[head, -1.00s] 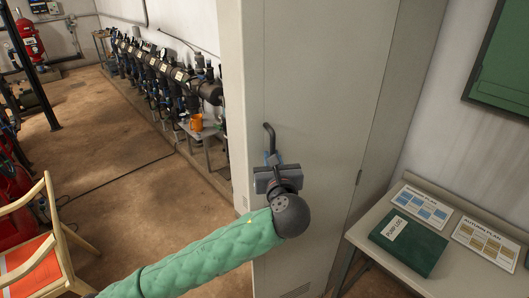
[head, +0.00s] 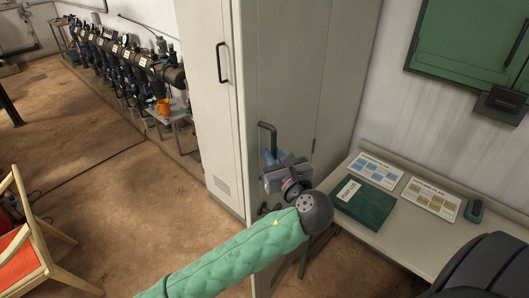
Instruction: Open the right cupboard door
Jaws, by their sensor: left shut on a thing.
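The grey cupboard shows in the head view, its left door (head: 205,110) with a dark handle (head: 222,62). The right door (head: 290,90) stands at an angle to the left door and its handle side juts toward me, so it looks partly swung out. My left gripper (head: 271,157) is shut on the right door's dark bar handle (head: 267,132). The gripper body hides the middle of this handle. The cupboard's inside does not show. My right gripper is not in view.
A table (head: 405,228) with a green folder (head: 364,204) and printed cards stands close on the right. A wooden chair (head: 35,225) with an orange seat is at the lower left. Pipework (head: 115,60) runs along the back wall. The brown floor between is clear.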

